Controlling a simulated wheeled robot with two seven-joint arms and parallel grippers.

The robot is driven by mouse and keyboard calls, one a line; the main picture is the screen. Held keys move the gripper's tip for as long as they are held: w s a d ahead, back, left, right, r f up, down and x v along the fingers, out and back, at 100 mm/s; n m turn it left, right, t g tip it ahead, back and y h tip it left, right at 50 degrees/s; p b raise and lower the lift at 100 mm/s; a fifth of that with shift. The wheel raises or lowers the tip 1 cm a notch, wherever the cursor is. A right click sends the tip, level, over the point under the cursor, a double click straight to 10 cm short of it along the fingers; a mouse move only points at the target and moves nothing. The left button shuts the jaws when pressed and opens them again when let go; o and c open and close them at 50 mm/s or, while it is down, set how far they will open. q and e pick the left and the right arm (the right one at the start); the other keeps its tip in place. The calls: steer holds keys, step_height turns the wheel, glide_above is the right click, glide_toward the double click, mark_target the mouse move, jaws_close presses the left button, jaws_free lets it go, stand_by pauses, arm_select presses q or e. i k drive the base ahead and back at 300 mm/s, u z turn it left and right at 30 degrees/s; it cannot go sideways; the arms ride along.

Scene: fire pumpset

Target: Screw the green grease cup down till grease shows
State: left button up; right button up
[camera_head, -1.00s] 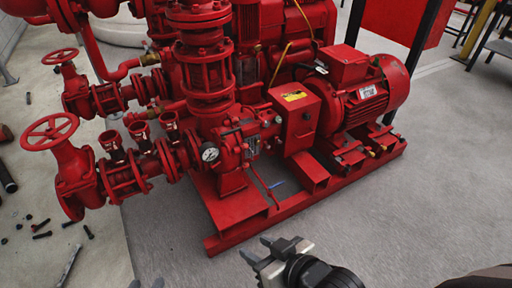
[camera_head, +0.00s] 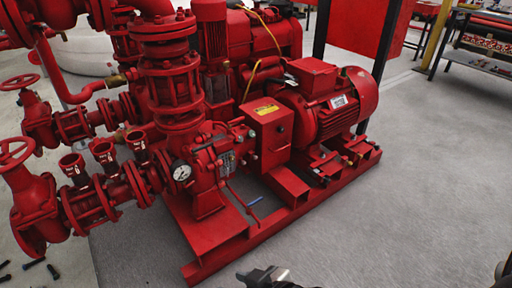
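The red pump (camera_head: 208,170) stands at the middle of the view on its red base frame. I cannot make out a clearly green grease cup on it. Small fittings too small to identify show beside the control box, on the pump's right side. A round white pressure gauge (camera_head: 181,171) faces me on the pump's left side. A gripper, seemingly my right one (camera_head: 262,274), shows only in part at the bottom edge, low in front of the base frame and apart from the pump. Its finger opening is not clear. My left gripper is out of view.
A red motor (camera_head: 335,100) and a red control box (camera_head: 268,125) with a yellow label sit right of the pump. Valves with handwheels (camera_head: 15,153) and several open red cups stand left. A blue-handled piece (camera_head: 255,201) lies by the base frame (camera_head: 290,215). Floor at right is clear.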

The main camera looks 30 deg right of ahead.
mark_target(251, 134)
steer(key=z, duration=0.3)
steer(key=k, duration=0.45)
steer(key=z, duration=0.75)
steer(key=i, duration=1)
steer(key=u, duration=1.2)
steer(key=i, duration=0.7)
